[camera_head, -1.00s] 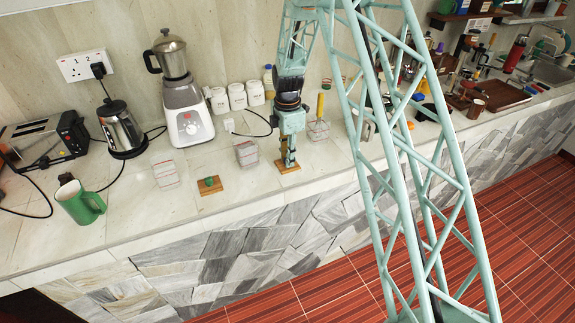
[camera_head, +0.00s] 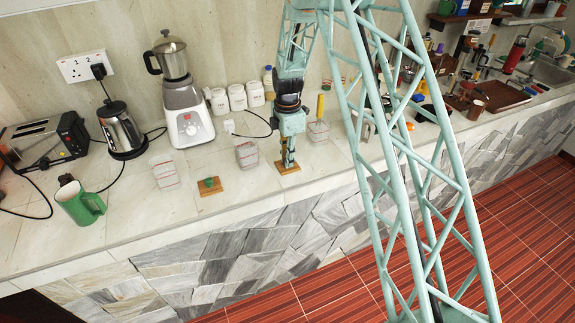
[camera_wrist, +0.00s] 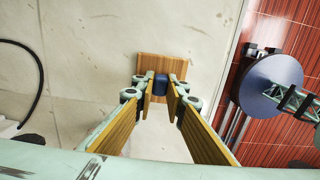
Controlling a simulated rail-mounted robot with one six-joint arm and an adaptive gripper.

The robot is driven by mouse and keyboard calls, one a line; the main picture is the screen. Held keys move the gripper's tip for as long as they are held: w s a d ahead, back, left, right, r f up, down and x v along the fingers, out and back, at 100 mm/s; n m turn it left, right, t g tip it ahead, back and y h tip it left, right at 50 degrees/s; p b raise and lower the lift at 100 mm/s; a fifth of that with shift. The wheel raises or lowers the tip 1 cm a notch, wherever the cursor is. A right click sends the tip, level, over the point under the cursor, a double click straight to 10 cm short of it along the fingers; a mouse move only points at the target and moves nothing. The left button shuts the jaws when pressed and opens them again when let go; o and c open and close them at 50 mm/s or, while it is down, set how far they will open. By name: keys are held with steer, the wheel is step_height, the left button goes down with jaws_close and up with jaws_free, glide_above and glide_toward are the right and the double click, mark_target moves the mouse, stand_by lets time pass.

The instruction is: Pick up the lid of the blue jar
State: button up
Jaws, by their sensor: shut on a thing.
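The lid is a square wooden plate (camera_wrist: 161,65) with a dark blue knob (camera_wrist: 160,85) in the wrist view. In the head view the wooden plate (camera_head: 288,168) appears at counter level near the front edge. My gripper (camera_wrist: 161,88) is shut on the blue knob, with one finger on each side. It also shows in the head view (camera_head: 288,158), pointing straight down over the plate. The fingers partly hide the knob there. I cannot tell which clear jar is the blue one.
Clear jars (camera_head: 246,153) and (camera_head: 166,172) stand left of my gripper; another clear container (camera_head: 318,131) stands to its right. A wooden lid with a green knob (camera_head: 210,186) lies left. A green mug (camera_head: 80,203), kettle (camera_head: 122,128) and blender (camera_head: 185,110) stand further left.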

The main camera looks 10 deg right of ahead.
steer(key=shift+r, duration=0.15)
steer(key=shift+r, duration=1.7)
steer(key=s+d+r, duration=0.1)
steer(key=s, duration=1.5)
steer(key=shift+r, duration=0.15)
steer(key=shift+w, duration=0.1)
